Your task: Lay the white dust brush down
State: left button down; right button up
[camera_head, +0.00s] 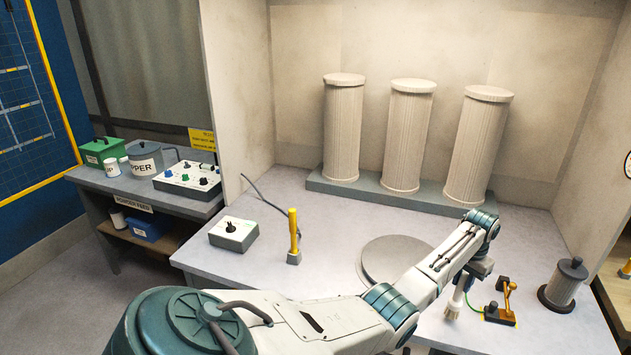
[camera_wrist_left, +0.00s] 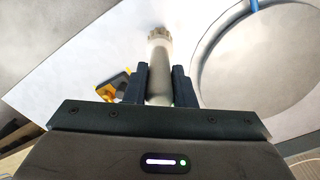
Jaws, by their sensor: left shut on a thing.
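The white dust brush (camera_head: 454,304) hangs below my left gripper (camera_head: 466,281) in the head view, tilted, over the right part of the grey table (camera_head: 330,270). In the left wrist view the two dark fingers of the left gripper (camera_wrist_left: 160,85) are shut on the brush (camera_wrist_left: 159,52), whose pale bristle end points away from the palm. The head view does not show clearly whether the brush's lower end touches the table. My right gripper is in neither view.
A round grey disc (camera_head: 376,262) lies left of the brush. A small orange-and-black device (camera_head: 501,312) with a green wire and a dark-capped cylinder (camera_head: 564,285) stand to its right. A yellow-handled tool (camera_head: 293,236) and a control box (camera_head: 233,234) stand left. Ribbed filter columns (camera_head: 408,135) stand behind.

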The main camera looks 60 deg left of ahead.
pick_arm(q)
jog(key=shift+f, duration=0.3)
jog(key=shift+f+b, duration=0.5)
jog(key=shift+f, duration=0.55)
jog(key=c, duration=1.1)
grip_release()
jog(key=shift+r, duration=0.1)
jog(key=shift+c, duration=0.2)
notch_tip(320, 180, up, 10)
jog(key=b, duration=0.3)
jog(key=shift+b, duration=0.35)
jog(key=shift+r, duration=0.4)
jog(key=shift+f, duration=0.1)
